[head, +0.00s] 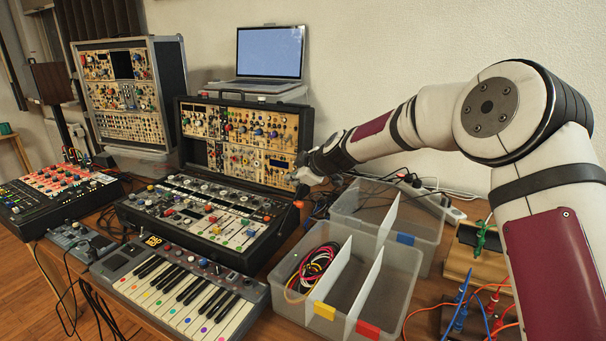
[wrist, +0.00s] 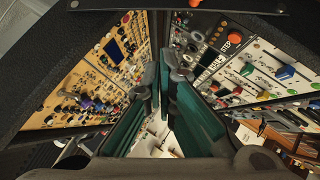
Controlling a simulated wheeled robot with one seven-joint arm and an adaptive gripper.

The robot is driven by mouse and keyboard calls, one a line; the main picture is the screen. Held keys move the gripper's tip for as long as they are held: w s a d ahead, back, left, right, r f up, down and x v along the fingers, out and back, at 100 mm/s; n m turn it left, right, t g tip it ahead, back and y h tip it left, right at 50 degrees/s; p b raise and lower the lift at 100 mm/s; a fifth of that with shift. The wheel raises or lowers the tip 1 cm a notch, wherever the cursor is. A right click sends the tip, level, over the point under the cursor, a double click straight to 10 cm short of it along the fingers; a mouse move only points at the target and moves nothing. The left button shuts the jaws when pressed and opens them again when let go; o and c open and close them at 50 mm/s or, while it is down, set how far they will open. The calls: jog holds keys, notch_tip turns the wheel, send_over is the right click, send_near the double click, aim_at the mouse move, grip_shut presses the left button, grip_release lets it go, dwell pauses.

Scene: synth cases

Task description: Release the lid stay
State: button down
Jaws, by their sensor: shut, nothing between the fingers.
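The open case has a dark lid (head: 306,128) standing upright, lined with tan modules, and a lower panel (head: 208,220) of knobs and sliders. At its right side, by the hinge, a small orange tab (head: 299,204) shows; it looks like part of the lid stay. In the wrist view a dark bar with an orange piece (wrist: 195,3) crosses the top edge, mostly cut off. My gripper (head: 303,178) is at the case's right side, just above the tab. Its teal fingers (wrist: 167,80) are shut and empty. I cannot tell whether they touch the stay.
A clear divided bin (head: 395,290) with cables stands front right, another bin (head: 425,225) behind it. A keyboard (head: 175,290) lies in front of the case. A laptop (head: 270,55) and a tall rack (head: 125,95) stand behind. Loose cables lie right of my gripper.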

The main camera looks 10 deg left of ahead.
jog(key=shift+w+f, duration=0.75)
jog(key=shift+f, duration=0.3)
jog(key=shift+w+f, duration=0.7)
jog(key=shift+f, duration=0.35)
